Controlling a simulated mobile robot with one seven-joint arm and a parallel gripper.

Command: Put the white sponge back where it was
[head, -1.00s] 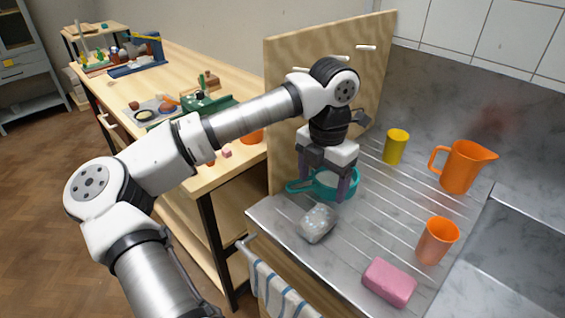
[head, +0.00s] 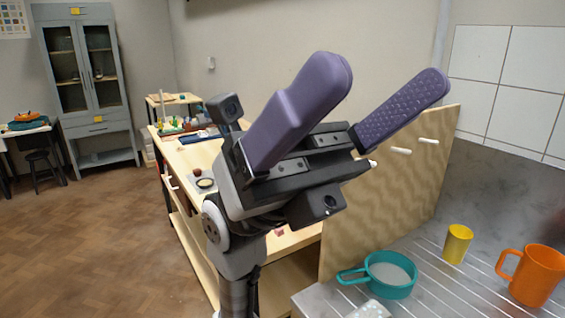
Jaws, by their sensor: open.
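A whitish speckled block, which looks like the white sponge (head: 369,310), lies on the grey ridged draining board (head: 430,292) at the bottom edge of the head view, partly cut off. A teal handled pan or sieve (head: 390,287) sits just behind it, with a pale grey inside. My gripper (head: 385,85) is raised high in front of the camera, its two purple fingers pointing up and spread wide apart. It is open and empty, well away from the sponge.
A yellow cup (head: 458,244) and an orange jug (head: 533,275) stand on the draining board to the right. A wooden pegboard (head: 390,200) rises behind the board's left side. A long wooden bench (head: 200,155) and grey cabinet (head: 85,85) stand further back. Floor at left is clear.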

